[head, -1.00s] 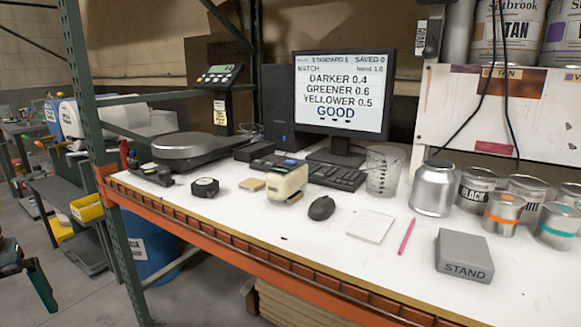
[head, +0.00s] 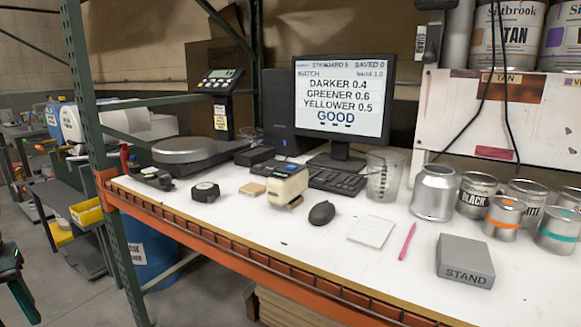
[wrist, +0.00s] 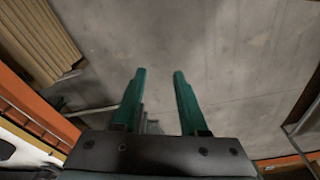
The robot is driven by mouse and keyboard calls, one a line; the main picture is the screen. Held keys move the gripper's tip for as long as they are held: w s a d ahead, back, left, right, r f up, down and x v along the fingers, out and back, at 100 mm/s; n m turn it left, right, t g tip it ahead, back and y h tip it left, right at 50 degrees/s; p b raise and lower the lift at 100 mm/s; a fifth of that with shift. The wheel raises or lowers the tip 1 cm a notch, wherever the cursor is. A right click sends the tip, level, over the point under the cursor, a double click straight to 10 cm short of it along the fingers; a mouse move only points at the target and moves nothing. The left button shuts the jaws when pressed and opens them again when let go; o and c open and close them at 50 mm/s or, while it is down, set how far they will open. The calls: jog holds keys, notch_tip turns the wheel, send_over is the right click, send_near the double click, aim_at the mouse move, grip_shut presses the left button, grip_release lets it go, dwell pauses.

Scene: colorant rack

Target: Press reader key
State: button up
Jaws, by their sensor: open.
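My gripper (wrist: 159,72) is open and empty, with two teal fingers pointing over the concrete floor. In the head view my gripper shows only partly at the far left edge, well away from the reader.
An orange beam (head: 250,250) edges the bench, and a green rack post (head: 100,150) rises at its left. A scale (head: 195,148), tape measure (head: 205,191), mouse (head: 321,213), keyboard (head: 338,178), STAND block (head: 465,260) and several cans occupy the bench. The bench's front middle is mostly clear.

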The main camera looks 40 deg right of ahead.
grip_shut()
dwell(1.0)
